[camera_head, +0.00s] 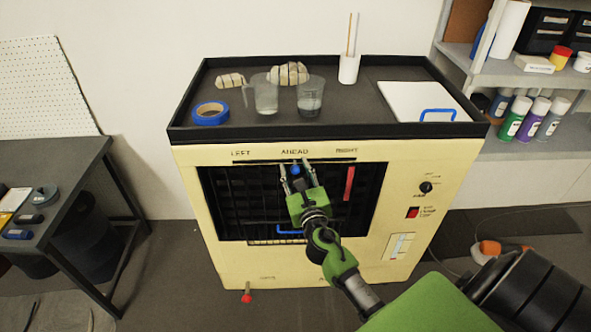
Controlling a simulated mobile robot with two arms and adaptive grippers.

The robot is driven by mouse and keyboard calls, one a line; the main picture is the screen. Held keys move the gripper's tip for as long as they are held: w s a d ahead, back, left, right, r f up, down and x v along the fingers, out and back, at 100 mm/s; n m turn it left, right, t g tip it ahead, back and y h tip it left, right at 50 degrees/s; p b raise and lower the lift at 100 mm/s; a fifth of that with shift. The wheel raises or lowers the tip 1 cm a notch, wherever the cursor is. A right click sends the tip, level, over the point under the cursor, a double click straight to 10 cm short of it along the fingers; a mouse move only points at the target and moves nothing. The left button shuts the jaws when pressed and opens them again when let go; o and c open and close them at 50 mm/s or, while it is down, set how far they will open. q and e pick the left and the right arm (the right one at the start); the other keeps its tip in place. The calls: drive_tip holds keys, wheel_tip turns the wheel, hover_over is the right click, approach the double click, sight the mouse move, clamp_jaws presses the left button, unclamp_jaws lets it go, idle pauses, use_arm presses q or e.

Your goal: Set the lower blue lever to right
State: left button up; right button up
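The cream cabinet (205,262) has a dark barred opening in its front, with LEFT, AHEAD and RIGHT labels above it. A small blue lever end (296,170) shows below the AHEAD label. My green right gripper (295,165) reaches up to it from the lower right. Its two fingers are spread, one on each side of the blue end, with visible gaps; contact cannot be told. The gripper body hides what lies below the blue end. A blue handle-like bar (288,231) shows lower in the opening, partly behind my arm. My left gripper is not in view.
A red upright bar (349,183) stands right of the gripper, under RIGHT. A red knob (246,297) sticks out low at the front. Beakers (311,97), blue tape (210,113) and a white board (415,101) lie on top. A dark table (75,160) stands left.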

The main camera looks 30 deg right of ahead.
clamp_jaws()
drive_tip(key=s+d, duration=0.2)
drive_tip(key=d, duration=0.2)
drive_tip(key=s+d+b, duration=0.1)
drive_tip(key=s+d, duration=0.2)
drive_tip(key=d, duration=0.1)
drive_tip(key=s+d, duration=0.3)
drive_tip(key=d, duration=0.2)
drive_tip(key=shift+c, duration=0.7)
unclamp_jaws()
drive_tip(key=shift+o, duration=0.7)
drive_tip(key=shift+s+d, duration=0.15)
drive_tip(key=v, duration=1.2)
